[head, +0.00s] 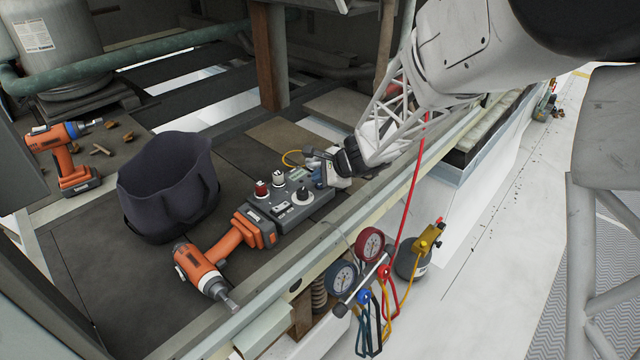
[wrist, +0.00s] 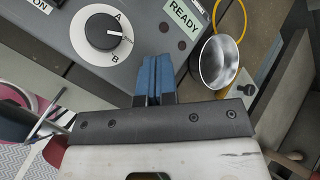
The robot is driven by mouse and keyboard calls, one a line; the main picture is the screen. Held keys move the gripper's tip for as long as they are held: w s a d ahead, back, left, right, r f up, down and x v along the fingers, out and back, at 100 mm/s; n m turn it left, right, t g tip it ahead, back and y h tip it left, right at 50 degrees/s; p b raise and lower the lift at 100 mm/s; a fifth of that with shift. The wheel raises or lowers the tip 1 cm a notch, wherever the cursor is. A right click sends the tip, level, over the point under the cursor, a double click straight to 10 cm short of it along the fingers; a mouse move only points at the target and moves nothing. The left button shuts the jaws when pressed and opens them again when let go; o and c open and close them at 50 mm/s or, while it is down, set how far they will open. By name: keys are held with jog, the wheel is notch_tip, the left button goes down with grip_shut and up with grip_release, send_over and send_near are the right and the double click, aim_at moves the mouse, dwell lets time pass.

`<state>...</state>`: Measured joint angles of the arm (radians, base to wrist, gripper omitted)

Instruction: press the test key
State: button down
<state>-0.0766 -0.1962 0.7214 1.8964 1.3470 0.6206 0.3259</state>
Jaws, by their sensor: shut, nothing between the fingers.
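The grey control box (head: 318,207) lies on the dark deck, with a red knob (head: 262,188), a pale knob (head: 279,177) and a dial on its top. In the wrist view, the box (wrist: 146,32) shows a white A/B selector dial (wrist: 102,32), a green READY label (wrist: 183,16) and two dark round spots. My gripper (wrist: 154,72) is shut and empty, its blue fingertips over the box edge, right of and below the dial. In the head view my gripper (head: 318,174) is at the box's far right end. I cannot make out a key marked test; the fingers hide part of the box.
An orange power tool (head: 205,265) lies against the box's near left end. A dark fabric bucket (head: 165,190) stands left. Pressure gauges (head: 370,244) with hoses hang at the front rail. A metal cup (wrist: 220,62) and yellow cable (wrist: 236,14) are close right of my fingers.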

aim_at(320, 185)
jog(key=shift+f, duration=0.2)
dwell(0.4)
jog(key=shift+r, duration=0.85)
jog(key=shift+r, duration=0.1)
jog(key=shift+r, duration=2.4)
jog(key=s+d+r+n+g+h, duration=0.1)
jog(key=s+d+r+n, duration=0.3)
jog(key=s, duration=0.5)
jog(key=s+d+r+n+g+h, duration=0.15)
jog(key=s+r+n, duration=0.3)
jog(key=s, duration=0.45)
jog(key=s+d+r+n+h, duration=0.1)
jog(key=s+d+n+h, duration=0.1)
jog(key=s+d, duration=0.3)
jog(key=s+d+r+n+h, duration=0.1)
jog(key=s+d+n+h, duration=0.2)
jog(key=s, duration=1)
jog(key=shift+s+d+r+n, duration=0.35)
jog(key=shift+d+r+n, duration=0.05)
jog(key=shift+d+n, duration=0.6)
